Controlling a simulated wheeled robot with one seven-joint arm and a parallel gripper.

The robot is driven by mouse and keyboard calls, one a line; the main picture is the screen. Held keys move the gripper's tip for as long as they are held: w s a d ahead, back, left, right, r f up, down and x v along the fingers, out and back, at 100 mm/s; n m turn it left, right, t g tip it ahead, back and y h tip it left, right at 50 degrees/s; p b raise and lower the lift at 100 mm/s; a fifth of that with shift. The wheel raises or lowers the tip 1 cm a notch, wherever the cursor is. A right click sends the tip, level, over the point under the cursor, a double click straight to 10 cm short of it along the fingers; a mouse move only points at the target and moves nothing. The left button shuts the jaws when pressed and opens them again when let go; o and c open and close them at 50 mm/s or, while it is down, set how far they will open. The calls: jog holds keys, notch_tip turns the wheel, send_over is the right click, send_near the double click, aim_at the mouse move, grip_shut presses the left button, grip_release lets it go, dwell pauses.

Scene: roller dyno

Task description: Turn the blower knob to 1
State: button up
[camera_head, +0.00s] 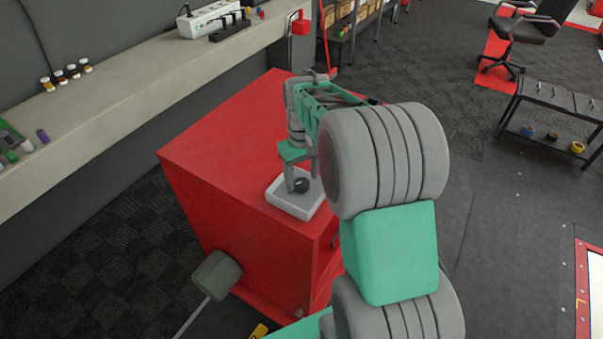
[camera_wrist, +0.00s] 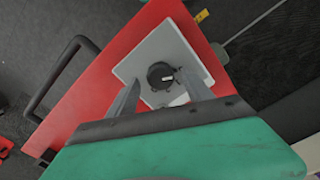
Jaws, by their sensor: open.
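The blower knob (camera_head: 301,185) is a small black round knob on a light grey square panel (camera_head: 284,200) on top of the red cabinet. In the wrist view the knob (camera_wrist: 160,75) shows a short white mark on its face, and the panel (camera_wrist: 135,65) lies around it. No numbers can be read. My gripper (camera_head: 297,184) points down over the panel. In the wrist view my gripper (camera_wrist: 158,92) is open, with one finger to each side of the knob. I cannot tell whether the fingers touch it.
The red cabinet (camera_head: 220,150) has a flat, mostly clear top. A shelf (camera_head: 130,100) along the wall holds small bottles and a white power strip (camera_head: 205,20). A dark handle (camera_wrist: 60,75) shows beside the cabinet. A grey padded part (camera_head: 217,275) stands near its front.

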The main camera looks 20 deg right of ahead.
jog(key=shift+f, duration=0.8)
jog(key=shift+c, duration=0.3)
grip_shut()
